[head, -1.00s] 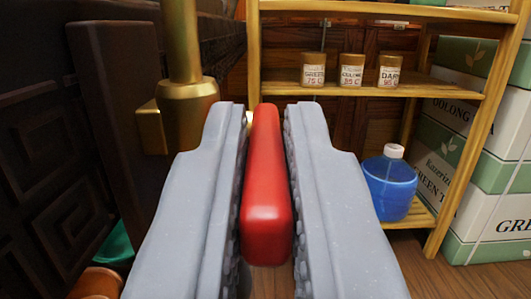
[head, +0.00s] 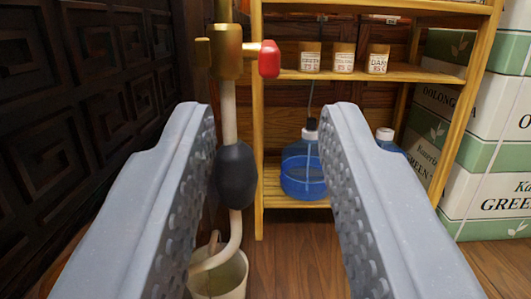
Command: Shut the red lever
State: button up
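A pale pipe (head: 229,111) runs down from the valve through a black bulb (head: 236,175) to a cream bucket (head: 222,277) on the floor. My gripper (head: 256,112) is open, with its fingers wide apart and nothing between them. The lever is apart from both fingers.
A wooden shelf (head: 400,72) holds several labelled jars (head: 344,57) and a blue water jug (head: 303,168). Stacked tea boxes (head: 487,150) stand at the right. A dark carved panel (head: 75,120) is close on the left. Wooden floor (head: 300,245) is bare in front of the shelf.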

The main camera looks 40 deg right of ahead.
jog(key=shift+p+v, duration=0.3)
jog(key=shift+v, duration=1.9)
